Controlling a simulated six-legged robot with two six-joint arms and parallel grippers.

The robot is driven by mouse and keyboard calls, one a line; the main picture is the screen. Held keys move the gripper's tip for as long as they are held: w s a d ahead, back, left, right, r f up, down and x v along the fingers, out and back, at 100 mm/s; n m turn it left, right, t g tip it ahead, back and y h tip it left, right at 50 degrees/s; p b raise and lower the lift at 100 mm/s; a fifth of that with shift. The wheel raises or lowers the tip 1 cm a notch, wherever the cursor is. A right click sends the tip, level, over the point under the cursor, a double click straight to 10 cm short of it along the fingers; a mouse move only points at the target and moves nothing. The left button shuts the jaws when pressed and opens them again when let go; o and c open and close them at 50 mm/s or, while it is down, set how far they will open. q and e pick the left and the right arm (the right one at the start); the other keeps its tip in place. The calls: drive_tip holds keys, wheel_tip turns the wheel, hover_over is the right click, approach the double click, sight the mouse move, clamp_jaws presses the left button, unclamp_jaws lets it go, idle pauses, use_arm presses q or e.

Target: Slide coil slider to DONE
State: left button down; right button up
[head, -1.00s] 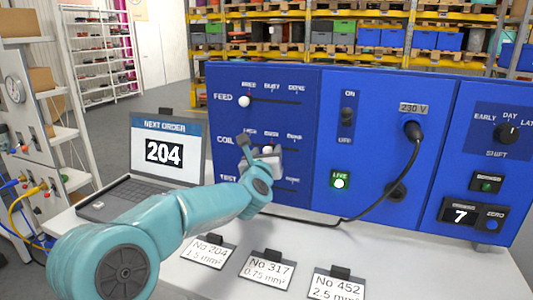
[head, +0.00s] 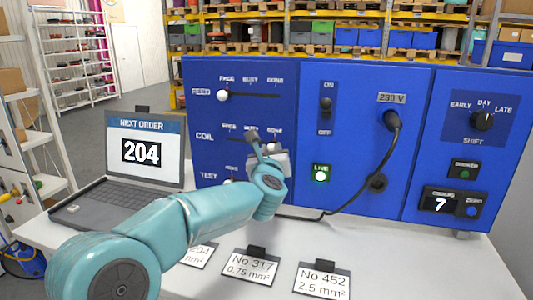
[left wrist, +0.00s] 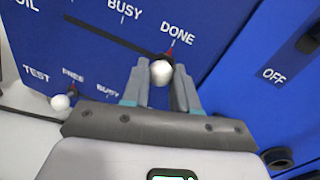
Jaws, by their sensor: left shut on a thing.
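The coil slider's white knob (left wrist: 160,72) stands at the DONE end of its dark track (left wrist: 110,36), just below the red mark by the word DONE. My left gripper (left wrist: 161,82) is shut on this knob, one finger on each side. In the head view my left gripper (head: 262,147) reaches the COIL row of the blue panel (head: 213,112), and my wrist hides most of that row's right part.
The FEED knob (head: 222,96) is at FREE on the row above. The TEST knob (left wrist: 60,103) is near FREE below. A black cable (head: 385,165) hangs to the right. A laptop (head: 140,160) and label cards (head: 250,267) stand on the white table.

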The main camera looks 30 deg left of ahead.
use_arm(q)
drive_tip(key=c, duration=0.9)
unclamp_jaws()
drive_tip(key=shift+d+r, duration=0.1)
drive_tip(key=shift+d, duration=0.15)
drive_tip(key=shift+o, duration=0.2)
drive_tip(key=b+v, duration=0.5)
drive_tip(key=v, duration=1.1)
drive_tip(key=shift+s+b, duration=0.2)
drive_tip(key=shift+b, duration=0.1)
drive_tip(key=shift+d, duration=0.1)
